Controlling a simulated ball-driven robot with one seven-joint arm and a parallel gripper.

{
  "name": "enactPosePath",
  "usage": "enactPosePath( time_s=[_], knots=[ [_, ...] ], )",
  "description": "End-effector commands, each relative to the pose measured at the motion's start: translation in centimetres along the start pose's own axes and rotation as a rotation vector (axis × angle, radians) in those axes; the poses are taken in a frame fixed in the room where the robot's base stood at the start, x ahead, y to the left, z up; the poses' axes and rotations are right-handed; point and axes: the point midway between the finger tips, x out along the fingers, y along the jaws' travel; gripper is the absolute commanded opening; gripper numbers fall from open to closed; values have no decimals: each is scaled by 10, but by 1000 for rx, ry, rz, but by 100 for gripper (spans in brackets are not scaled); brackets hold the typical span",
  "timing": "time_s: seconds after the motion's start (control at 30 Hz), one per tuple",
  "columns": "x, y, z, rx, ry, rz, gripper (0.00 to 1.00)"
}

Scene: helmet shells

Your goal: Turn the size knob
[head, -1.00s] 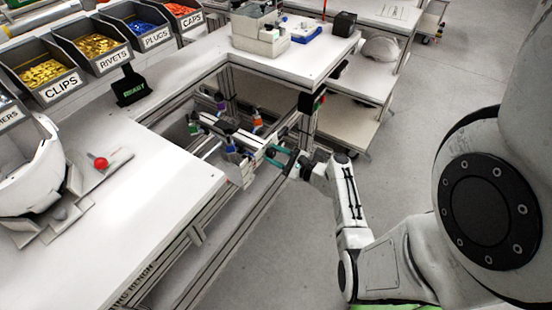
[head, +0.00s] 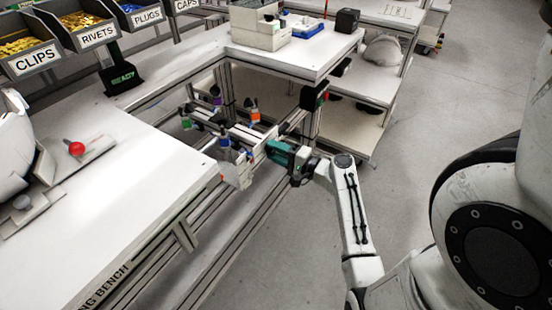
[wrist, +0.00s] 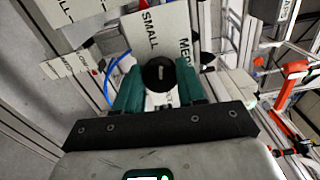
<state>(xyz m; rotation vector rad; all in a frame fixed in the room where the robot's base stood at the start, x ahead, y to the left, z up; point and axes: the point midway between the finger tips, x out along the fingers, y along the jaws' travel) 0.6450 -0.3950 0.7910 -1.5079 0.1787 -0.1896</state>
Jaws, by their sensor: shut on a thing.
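The size knob (wrist: 158,74) is a round black knob with a pale pointer mark, in the middle of the wrist view. It sits in front of a white plate (wrist: 150,28) lettered SMALL and MED, the rest of the second word cut off. My gripper (wrist: 158,88) has teal fingers on both sides of the knob and is shut on it. In the head view my gripper (head: 280,152) is at the front end of the fixture (head: 240,140) between the benches. The knob itself is hidden there.
The white bench (head: 120,170) lies left of the fixture, with a red-balled lever (head: 77,149) on it. Another bench top (head: 300,55) stands behind. A red part (wrist: 290,78) shows at right in the wrist view. Grey floor (head: 270,240) is open in front.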

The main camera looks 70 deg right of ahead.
Motion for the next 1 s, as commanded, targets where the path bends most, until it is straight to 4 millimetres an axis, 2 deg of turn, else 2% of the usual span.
enactPosePath(
  time_s=[0.03,0.4,0.97,1.0],
  knots=[
    [0,6,1,-33,-3,1,9],
    [0,4,1,-204,-2,3,9],
    [0,3,1,-236,-2,4,9],
    [0,3,1,-236,-2,4,40]
  ],
)
